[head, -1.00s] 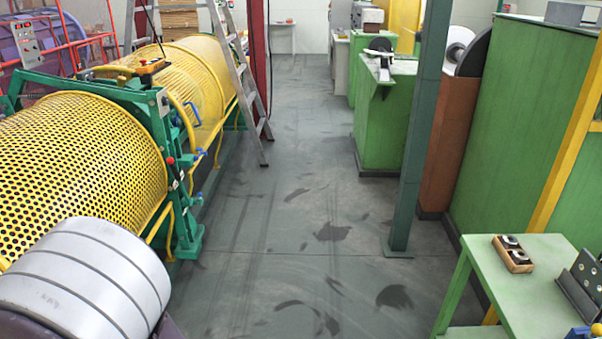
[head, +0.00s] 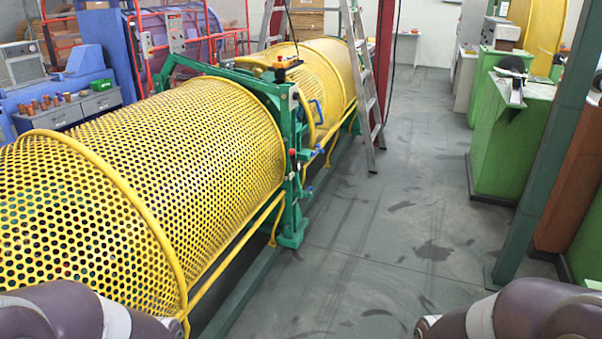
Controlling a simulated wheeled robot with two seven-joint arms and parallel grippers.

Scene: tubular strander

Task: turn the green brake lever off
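A green upright frame (head: 290,125) stands between the two yellow perforated guards of the strander. A short lever with a red knob (head: 292,152) sits on the side of this frame facing the aisle. It looks upright, but it is too small to tell its exact position or whether it is the green brake lever. Blue handles (head: 316,110) show just to its right. Neither gripper is in view; only parts of my arms show at the bottom edge, well short of the frame.
The near yellow guard (head: 140,190) fills the left. A stepladder (head: 366,95) stands beyond the frame at the machine's side. The grey floor aisle (head: 370,240) is clear. A dark green post (head: 545,150) and green cabinets (head: 508,135) line the right. A grey workbench (head: 75,112) stands far left.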

